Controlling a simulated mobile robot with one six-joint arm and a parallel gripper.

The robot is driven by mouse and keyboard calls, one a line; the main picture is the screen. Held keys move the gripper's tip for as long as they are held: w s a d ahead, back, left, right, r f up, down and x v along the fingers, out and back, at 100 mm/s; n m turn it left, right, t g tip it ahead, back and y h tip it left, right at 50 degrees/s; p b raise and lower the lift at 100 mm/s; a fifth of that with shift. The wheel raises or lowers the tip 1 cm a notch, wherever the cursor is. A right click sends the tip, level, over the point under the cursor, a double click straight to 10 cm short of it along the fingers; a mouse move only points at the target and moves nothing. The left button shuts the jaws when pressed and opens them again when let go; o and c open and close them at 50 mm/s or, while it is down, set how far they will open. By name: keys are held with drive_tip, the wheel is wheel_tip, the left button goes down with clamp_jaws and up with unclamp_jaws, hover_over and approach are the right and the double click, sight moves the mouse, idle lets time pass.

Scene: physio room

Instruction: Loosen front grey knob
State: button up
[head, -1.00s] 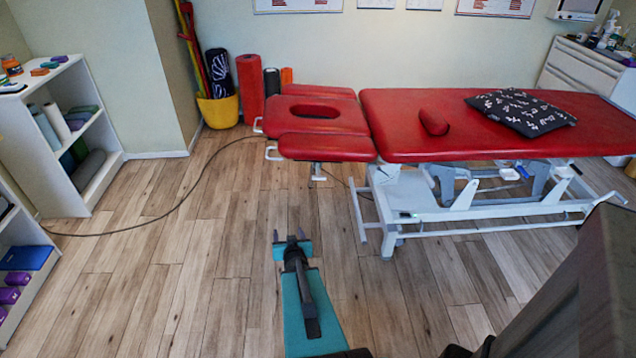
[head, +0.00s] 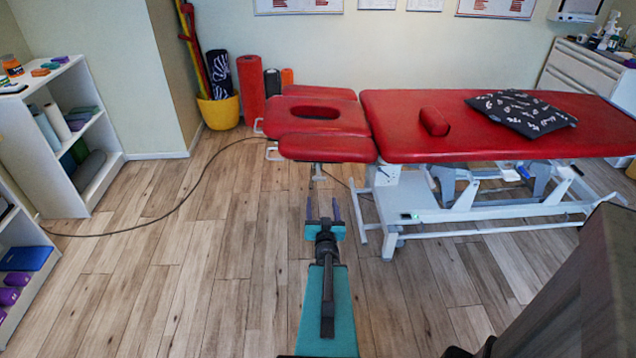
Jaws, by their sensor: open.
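The red treatment table (head: 470,140) has a head end with a face opening and side arm rests. A small grey-white part (head: 318,172) hangs under the near arm rest (head: 326,148); I cannot tell whether it is the front grey knob. My gripper (head: 322,207) is open and empty. It is over the floor, below and in front of the head end, with its fingers pointing toward the hanging part. It appears apart from the table.
A black cable (head: 150,222) lies across the wooden floor. White shelves (head: 60,140) stand at the left. A yellow bucket (head: 219,111) and a red roll (head: 250,90) stand by the wall. The table's white frame (head: 450,213) is right of my gripper.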

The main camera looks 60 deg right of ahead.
drive_tip(key=shift+w+d+b, duration=0.1)
drive_tip(key=shift+b, duration=0.2)
drive_tip(key=b, duration=0.8)
approach(319, 180)
drive_tip(key=x, duration=0.2)
drive_tip(key=shift+w+d+f+b, duration=0.2)
drive_tip(key=shift+d+f+b, duration=0.2)
drive_tip(key=b+x, duration=0.2)
drive_tip(key=b, duration=0.5)
drive_tip(key=shift+d+b, duration=0.15)
drive_tip(key=shift+b, duration=0.2)
drive_tip(key=shift+x, duration=2.8)
drive_tip(key=shift+r, duration=0.15)
